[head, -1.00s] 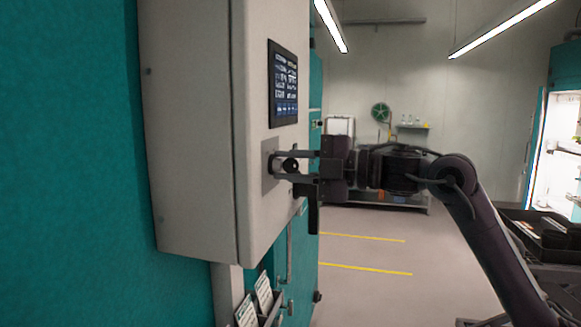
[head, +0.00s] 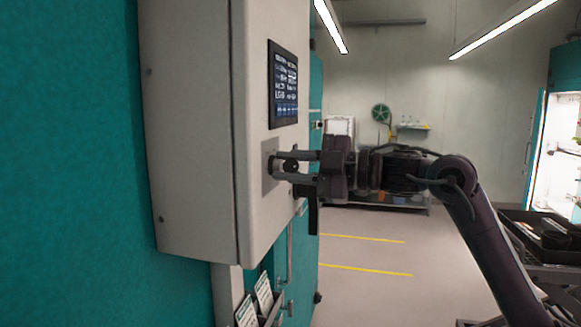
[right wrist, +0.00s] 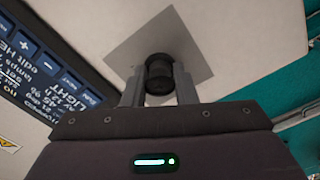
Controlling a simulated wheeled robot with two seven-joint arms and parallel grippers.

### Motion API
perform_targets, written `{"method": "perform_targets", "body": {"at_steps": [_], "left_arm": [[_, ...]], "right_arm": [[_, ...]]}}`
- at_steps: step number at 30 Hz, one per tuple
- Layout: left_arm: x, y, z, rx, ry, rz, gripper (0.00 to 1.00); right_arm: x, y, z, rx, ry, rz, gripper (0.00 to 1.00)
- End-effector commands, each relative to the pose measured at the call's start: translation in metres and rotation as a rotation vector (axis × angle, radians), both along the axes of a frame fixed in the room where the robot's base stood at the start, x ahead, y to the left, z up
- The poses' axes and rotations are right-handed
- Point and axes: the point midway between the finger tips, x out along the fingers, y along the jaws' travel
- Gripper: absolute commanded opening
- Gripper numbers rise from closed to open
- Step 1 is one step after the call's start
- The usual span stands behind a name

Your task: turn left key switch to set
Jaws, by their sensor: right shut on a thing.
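The left key switch (right wrist: 158,72) is a dark round knob on a grey square plate (right wrist: 120,45) on the front of a white control box (head: 190,130). In the head view the plate (head: 268,185) is seen edge-on, with the switch partly hidden by the fingers. My right gripper (head: 278,167) reaches in from the right and is shut on the switch, one finger above and one below. In the right wrist view its fingers (right wrist: 158,90) stand on both sides of the knob. The switch's marked positions cannot be read. My left gripper is not in view.
A dark display panel (head: 283,85) sits on the box above the switch. Paper cards (head: 264,292) stand in a holder below the box. A teal chamber wall (head: 70,160) fills the left. Open floor with yellow lines (head: 360,240) lies to the right.

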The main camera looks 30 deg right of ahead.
Motion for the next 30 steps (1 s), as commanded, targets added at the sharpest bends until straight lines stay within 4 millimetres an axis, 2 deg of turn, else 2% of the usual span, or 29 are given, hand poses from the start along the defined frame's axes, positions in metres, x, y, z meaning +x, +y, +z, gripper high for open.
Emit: {"method": "perform_targets", "body": {"at_steps": [4, 5, 9, 20, 30], "left_arm": [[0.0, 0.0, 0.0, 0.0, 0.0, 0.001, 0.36], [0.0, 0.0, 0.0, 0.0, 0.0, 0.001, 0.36], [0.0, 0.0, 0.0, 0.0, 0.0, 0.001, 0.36], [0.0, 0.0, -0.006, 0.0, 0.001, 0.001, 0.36], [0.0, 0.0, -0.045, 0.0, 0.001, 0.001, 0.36]], "right_arm": [[0.0, 0.0, -0.001, 0.001, 0.004, 0.002, 0.03], [0.0, 0.0, -0.001, 0.001, 0.004, 0.002, 0.28], [0.0, 0.0, -0.001, 0.0, 0.003, 0.001, 0.46], [-0.004, -0.004, -0.002, -0.001, 0.0, -0.001, 0.47], [-0.044, -0.039, -0.006, 0.0, 0.001, -0.003, 0.47]]}}
